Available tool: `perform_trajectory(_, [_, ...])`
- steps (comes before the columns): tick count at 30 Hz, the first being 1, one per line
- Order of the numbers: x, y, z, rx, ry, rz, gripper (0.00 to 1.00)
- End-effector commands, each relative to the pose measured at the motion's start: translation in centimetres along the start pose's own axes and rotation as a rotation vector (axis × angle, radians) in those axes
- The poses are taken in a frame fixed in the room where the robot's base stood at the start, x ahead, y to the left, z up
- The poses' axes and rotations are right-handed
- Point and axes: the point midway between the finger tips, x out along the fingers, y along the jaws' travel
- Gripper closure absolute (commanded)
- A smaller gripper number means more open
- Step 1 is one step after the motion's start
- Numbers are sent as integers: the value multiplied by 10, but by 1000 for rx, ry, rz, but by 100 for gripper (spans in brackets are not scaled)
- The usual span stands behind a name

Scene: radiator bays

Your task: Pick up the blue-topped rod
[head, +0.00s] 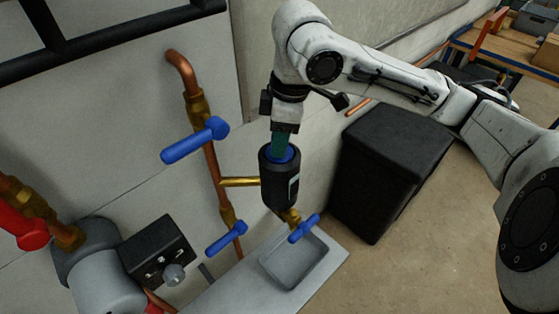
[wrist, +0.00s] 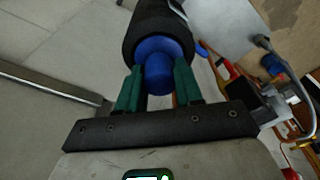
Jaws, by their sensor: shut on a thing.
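The blue top of the rod (wrist: 158,78) shows in the wrist view, between the two green fingers of my gripper (wrist: 157,84). Beyond it is the wider blue end of a black cylinder (wrist: 150,22). In the head view the black cylinder (head: 276,186) is near upright beside the copper pipe, at the end of a short brass side pipe. My gripper (head: 283,148) comes down from above and its green fingertips are at the blue upper end (head: 291,155). My gripper is shut on the blue top. The rest of the rod is hidden.
Blue lever handles (head: 195,142) stick out from the copper pipe (head: 211,170); another blue handle (head: 304,228) is below the cylinder. A grey tray (head: 322,277) lies beneath. A black bin (head: 383,170) stands close on the right. Open floor (head: 430,240) lies right of it.

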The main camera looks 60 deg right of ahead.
Motion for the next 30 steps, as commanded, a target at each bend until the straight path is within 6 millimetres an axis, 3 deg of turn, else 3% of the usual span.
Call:
perform_trajectory(6, [0, 0, 0, 0, 0, 0, 100])
perform_trajectory(22, [-3, 0, 0, 0, 1, 2, 100])
perform_trajectory(30, [-29, 1, -5, -2, 2, 4, 100])
